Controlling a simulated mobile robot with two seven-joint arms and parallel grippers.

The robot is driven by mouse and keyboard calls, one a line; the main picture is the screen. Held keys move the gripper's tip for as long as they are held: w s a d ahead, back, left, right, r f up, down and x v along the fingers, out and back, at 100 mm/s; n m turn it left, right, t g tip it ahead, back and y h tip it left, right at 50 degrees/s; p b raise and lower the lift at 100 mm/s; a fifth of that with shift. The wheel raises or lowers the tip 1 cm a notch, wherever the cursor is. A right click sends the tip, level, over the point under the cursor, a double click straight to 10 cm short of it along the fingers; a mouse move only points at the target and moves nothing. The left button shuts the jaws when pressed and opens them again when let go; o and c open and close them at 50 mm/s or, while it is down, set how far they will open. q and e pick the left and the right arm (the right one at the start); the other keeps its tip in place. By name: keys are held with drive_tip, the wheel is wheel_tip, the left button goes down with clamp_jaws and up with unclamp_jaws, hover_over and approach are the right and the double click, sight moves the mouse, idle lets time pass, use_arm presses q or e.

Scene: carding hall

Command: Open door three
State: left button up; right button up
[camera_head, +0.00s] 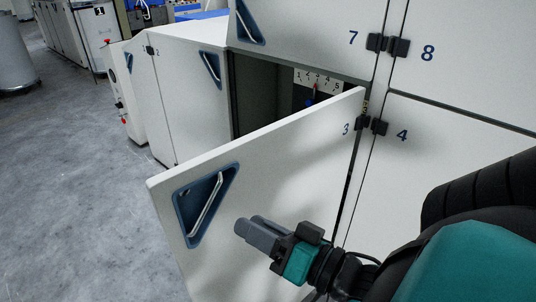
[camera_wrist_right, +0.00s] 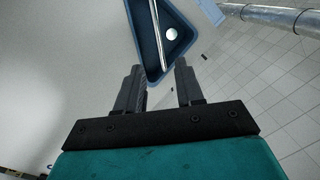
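Door three (camera_head: 285,165) is a white panel hinged at its right edge beside the number 3, and it stands swung outward. Its handle (camera_head: 206,204) is a pale bar in a blue triangular recess near the free edge; it also shows in the right wrist view (camera_wrist_right: 157,35). My right gripper (camera_head: 247,230) is in front of the door, to the right of the handle. In the right wrist view its two fingers (camera_wrist_right: 158,72) are apart with nothing between them, and the handle lies beyond the tips. My left gripper is not in view.
Grey floor (camera_head: 75,190) is clear at the left.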

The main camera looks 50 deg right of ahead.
drive_tip(key=shift+s+d, duration=0.2)
drive_tip(key=shift+s, duration=0.75)
drive_tip(key=w+a+f+n+g, duration=0.1)
drive_tip(key=a+f+n+g, duration=0.1)
drive_tip(key=f, duration=0.6)
drive_tip(key=w+a+f+n+g, duration=0.1)
drive_tip(key=a+f+n+g, duration=0.1)
drive_tip(key=f, duration=0.6)
drive_tip(key=w+a+f+n+g+h, duration=0.1)
drive_tip(key=a+f+n+g, duration=0.2)
drive_tip(key=f, duration=0.4)
drive_tip(key=shift+w+f+n, duration=0.35)
drive_tip(key=shift+f+n, duration=0.05)
drive_tip(key=shift+n, duration=0.3)
